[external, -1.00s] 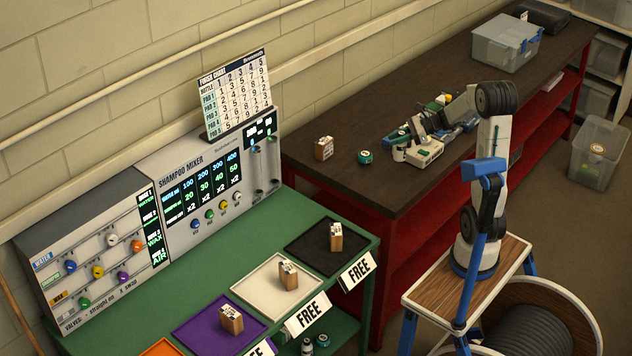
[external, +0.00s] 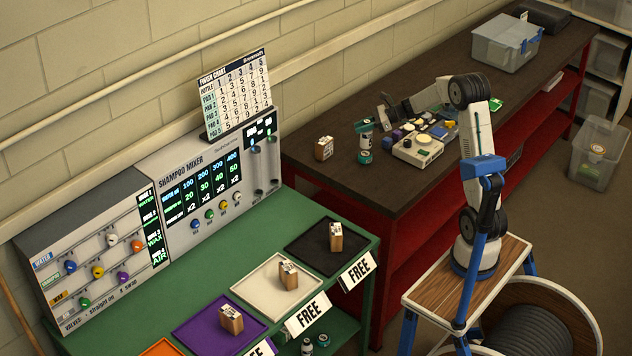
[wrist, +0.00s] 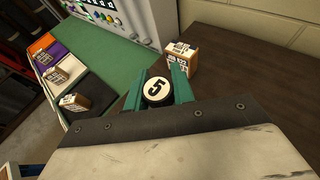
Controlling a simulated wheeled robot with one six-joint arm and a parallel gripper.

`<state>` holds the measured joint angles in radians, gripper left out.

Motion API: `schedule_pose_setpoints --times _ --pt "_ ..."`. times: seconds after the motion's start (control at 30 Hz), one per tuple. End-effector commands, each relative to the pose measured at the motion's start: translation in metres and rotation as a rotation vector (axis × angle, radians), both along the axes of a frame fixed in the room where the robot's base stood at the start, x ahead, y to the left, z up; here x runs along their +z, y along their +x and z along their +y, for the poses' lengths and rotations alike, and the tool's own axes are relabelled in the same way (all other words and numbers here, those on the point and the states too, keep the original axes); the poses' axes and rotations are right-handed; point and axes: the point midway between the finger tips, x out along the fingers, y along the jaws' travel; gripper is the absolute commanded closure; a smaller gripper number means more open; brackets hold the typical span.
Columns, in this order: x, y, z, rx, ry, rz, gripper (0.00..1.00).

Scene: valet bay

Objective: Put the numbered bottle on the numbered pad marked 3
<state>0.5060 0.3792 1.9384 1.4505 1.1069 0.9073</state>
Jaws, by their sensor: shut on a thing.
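The numbered bottle (wrist: 156,90) shows in the wrist view as a dark cap with a white disc marked 5. It sits between the teal jaws of my gripper (wrist: 157,82), which is shut on it. In the external view my gripper (external: 366,132) points down over the dark bench, at the teal bottle (external: 364,157); whether the bottle touches the bench is unclear. On the green table are a black pad (external: 309,240), a cream pad (external: 250,287), a purple pad (external: 190,330) and an orange pad (external: 162,348). I cannot read a 3 on any pad.
A small printed block (external: 323,148) stands left of the bottle on the bench. Similar blocks stand on the black, cream and purple pads. A finish chart (external: 236,98) stands on the shampoo mixer (external: 200,190). A device with colored knobs (external: 418,150) lies right of my gripper.

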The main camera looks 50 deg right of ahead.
Motion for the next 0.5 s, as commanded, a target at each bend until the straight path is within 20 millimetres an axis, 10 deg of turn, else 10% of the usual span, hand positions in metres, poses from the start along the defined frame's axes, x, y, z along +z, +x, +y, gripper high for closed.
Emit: schedule_pose_setpoints --times 0.5 --pt "-0.032 -0.001 0.000 -0.001 -0.002 0.001 1.00"
